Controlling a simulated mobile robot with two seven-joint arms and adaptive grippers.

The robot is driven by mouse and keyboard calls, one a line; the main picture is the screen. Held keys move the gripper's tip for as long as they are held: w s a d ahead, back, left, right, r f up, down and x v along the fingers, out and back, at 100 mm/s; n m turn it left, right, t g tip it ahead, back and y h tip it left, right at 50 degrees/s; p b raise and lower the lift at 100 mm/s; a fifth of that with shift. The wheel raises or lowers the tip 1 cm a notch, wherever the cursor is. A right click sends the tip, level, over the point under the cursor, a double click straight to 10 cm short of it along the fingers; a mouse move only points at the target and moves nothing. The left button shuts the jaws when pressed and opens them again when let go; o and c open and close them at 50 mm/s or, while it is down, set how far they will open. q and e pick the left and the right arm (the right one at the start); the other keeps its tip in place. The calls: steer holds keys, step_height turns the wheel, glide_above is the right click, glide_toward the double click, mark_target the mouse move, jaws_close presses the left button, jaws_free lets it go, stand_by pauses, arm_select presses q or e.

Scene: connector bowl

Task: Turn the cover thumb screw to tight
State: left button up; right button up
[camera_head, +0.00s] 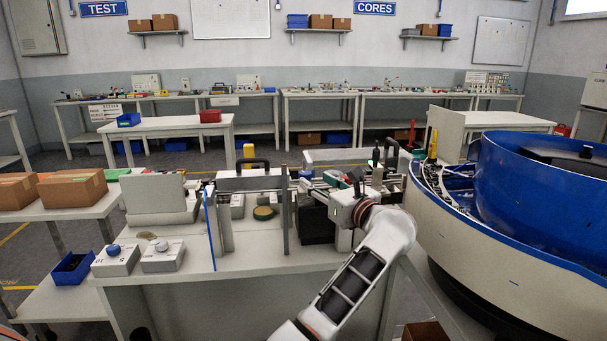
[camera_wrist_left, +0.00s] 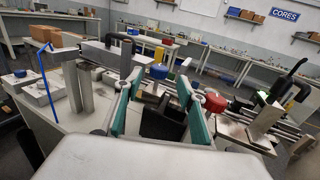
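My left gripper (camera_head: 343,182) reaches over the bench fixture from the front in the head view. In the left wrist view its two teal-padded fingers (camera_wrist_left: 160,80) stand apart with nothing clamped between them. A blue knob (camera_wrist_left: 158,72) shows beyond the fingertips, between them in the picture. A red knob (camera_wrist_left: 215,102) stands just right of the right finger. I cannot tell for certain which knob is the cover thumb screw, or its turn angle. In the head view the gripper and arm hide that part of the fixture. My right gripper is not in view.
A grey upright post (camera_head: 285,212) and a thin blue upright (camera_head: 210,228) rise left of the gripper. Two control boxes (camera_head: 162,255) and a blue bin (camera_head: 73,268) are at the left. A large blue bowl feeder (camera_head: 530,190) stands close on the right.

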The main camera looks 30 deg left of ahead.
mark_target(308, 176)
arm_select(q)
steer(key=x, duration=0.6)
steer(key=shift+w+a, duration=0.15)
steer(key=shift+a, duration=0.2)
steer(key=c, duration=1.1)
